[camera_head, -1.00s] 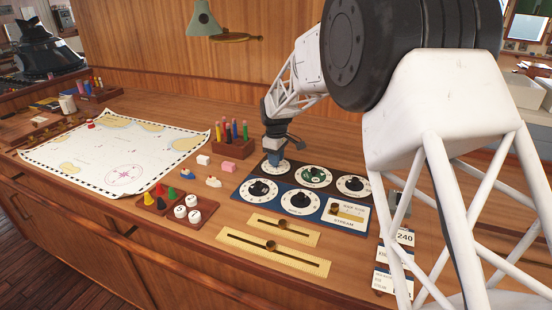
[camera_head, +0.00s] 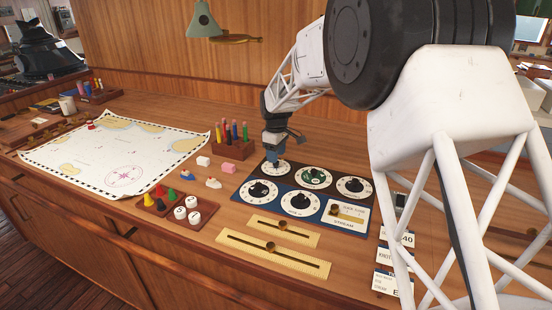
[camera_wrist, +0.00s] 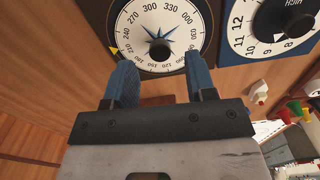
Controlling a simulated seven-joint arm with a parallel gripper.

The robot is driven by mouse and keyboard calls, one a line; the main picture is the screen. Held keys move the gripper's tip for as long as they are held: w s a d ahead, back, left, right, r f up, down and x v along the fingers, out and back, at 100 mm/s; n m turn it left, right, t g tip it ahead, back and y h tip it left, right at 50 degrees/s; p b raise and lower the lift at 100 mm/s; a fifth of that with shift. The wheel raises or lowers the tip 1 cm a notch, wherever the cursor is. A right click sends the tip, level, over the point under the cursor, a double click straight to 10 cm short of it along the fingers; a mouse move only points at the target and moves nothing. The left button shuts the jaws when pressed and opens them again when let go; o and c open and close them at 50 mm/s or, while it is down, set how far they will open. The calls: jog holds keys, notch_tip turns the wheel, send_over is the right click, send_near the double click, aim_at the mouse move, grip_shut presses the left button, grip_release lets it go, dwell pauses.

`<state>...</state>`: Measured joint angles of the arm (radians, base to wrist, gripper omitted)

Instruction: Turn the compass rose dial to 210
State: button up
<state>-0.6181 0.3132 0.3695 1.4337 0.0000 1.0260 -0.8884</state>
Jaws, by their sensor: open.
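The compass rose dial (camera_wrist: 170,52) fills the top middle of the wrist view. It has a white numbered ring, a blue star and a black centre knob. A yellow triangle marker (camera_wrist: 114,50) sits at its left edge; the number beside it looks like 210, but the print is too small to be sure. In the head view the dial (camera_head: 284,168) is at the back left of the dial panel. My gripper (camera_wrist: 159,62) is open and empty. Its two blue fingers are apart, near the dial's lower rim in the wrist view. In the head view my gripper (camera_head: 274,153) is just above the dial.
Other black-knobbed dials (camera_head: 315,177) surround it on the panel; a numbered dial (camera_wrist: 285,25) is close beside it. Brass slider plates (camera_head: 266,252) lie in front.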

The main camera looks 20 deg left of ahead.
jog(key=shift+r, duration=2.7)
jog(key=shift+d, duration=0.1)
jog(key=shift+d+r, duration=0.15)
jog(key=shift+d, duration=0.05)
jog(key=s+d+r+m, duration=0.3)
jog(key=s+d+r, duration=0.15)
jog(key=d, duration=0.65)
jog(key=s+d+r+m+t, duration=0.1)
jog(key=s+d+r+m, duration=0.4)
jog(key=d, duration=0.6)
jog(key=s+d+r, duration=0.3)
jog(key=s+d, duration=0.3)
jog(key=d, duration=0.5)
jog(key=s+d+f+m, duration=0.2)
jog(key=s+d, duration=0.4)
jog(key=s, duration=0.3)
jog(key=s+d+f+m+t, duration=0.1)
jog(key=s+d+f+m, duration=0.1)
jog(key=s+d+m, duration=0.2)
jog(key=s+d+f+m, duration=0.2)
jog(key=s+d, duration=0.7)
jog(key=s, duration=0.7)
jog(key=shift+s+d+m+t, duration=0.3)
jog(key=shift+d+m, duration=0.1)
jog(key=shift+m, duration=0.3)
